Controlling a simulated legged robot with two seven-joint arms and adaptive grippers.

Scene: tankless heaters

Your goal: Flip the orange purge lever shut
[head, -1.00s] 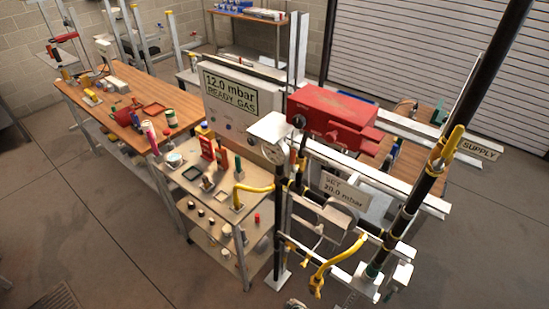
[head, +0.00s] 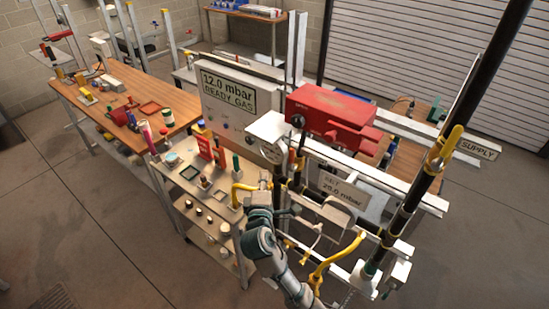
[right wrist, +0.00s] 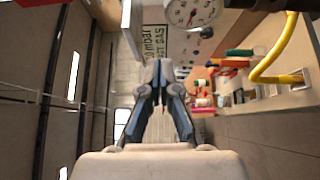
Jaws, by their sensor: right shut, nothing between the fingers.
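A small orange piece (head: 300,160), likely the purge lever, shows on the dark pipe just right of the round gauge (head: 271,152). It is too small to tell its angle. My right gripper (head: 262,200) is in front of the pipework, below and left of that piece and apart from it. In the right wrist view its fingers (right wrist: 161,72) come together, shut and empty. The gauge shows there at the top (right wrist: 193,10), but I cannot make out the orange lever for sure. My left gripper is not in view.
A tool cart (head: 180,180) is at left.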

